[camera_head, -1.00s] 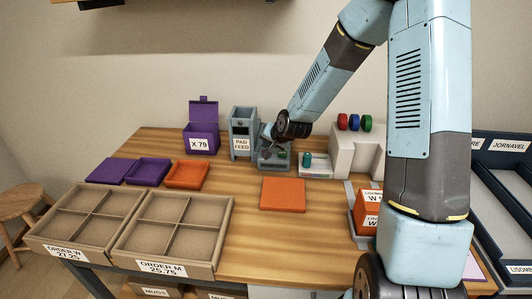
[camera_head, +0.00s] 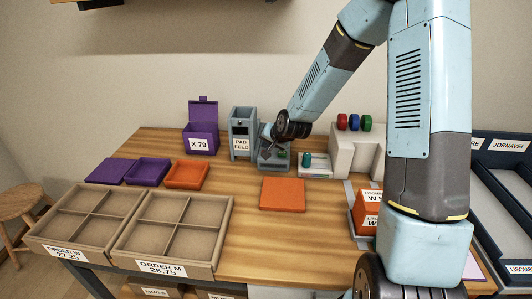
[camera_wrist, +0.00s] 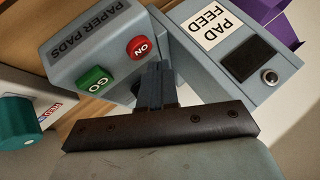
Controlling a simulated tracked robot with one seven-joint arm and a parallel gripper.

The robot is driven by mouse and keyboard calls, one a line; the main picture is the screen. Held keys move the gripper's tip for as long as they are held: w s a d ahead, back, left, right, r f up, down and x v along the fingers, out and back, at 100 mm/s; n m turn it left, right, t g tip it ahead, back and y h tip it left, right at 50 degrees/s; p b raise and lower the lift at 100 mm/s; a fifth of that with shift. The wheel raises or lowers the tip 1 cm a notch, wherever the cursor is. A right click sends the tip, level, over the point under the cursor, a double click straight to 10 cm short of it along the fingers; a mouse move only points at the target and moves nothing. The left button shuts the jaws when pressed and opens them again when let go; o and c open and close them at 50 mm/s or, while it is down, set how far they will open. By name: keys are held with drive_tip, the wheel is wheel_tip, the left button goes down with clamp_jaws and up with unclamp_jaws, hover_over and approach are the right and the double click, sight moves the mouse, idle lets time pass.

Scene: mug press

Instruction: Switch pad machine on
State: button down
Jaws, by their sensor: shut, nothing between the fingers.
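The pad machine (camera_head: 272,160) is a grey box at the back of the table, partly hidden by my arm. The wrist view shows its label PAPER PADS, a round red ON button (camera_wrist: 141,47) and a green GO button (camera_wrist: 94,79) on its face. My gripper (camera_wrist: 157,72) is shut and empty, with its fingertips close beside the ON button. I cannot tell whether they touch the machine. In the head view my gripper (camera_head: 268,138) is over the machine, small and partly hidden.
The grey PAD FEED unit (camera_head: 242,132) stands close to the left of the machine. A small white device with a teal knob (camera_head: 306,159) is to its right. An orange pad (camera_head: 282,194) lies in front. Two sectioned order trays (camera_head: 174,224) fill the front left.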

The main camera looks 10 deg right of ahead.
drive_tip(key=shift+f, duration=0.15)
drive_tip(key=shift+f, duration=0.2)
idle(0.3)
drive_tip(key=shift+f, duration=0.5)
idle(0.9)
drive_tip(key=shift+r, duration=0.95)
wheel_tip(320, 180, up, 6)
idle(0.7)
idle(1.9)
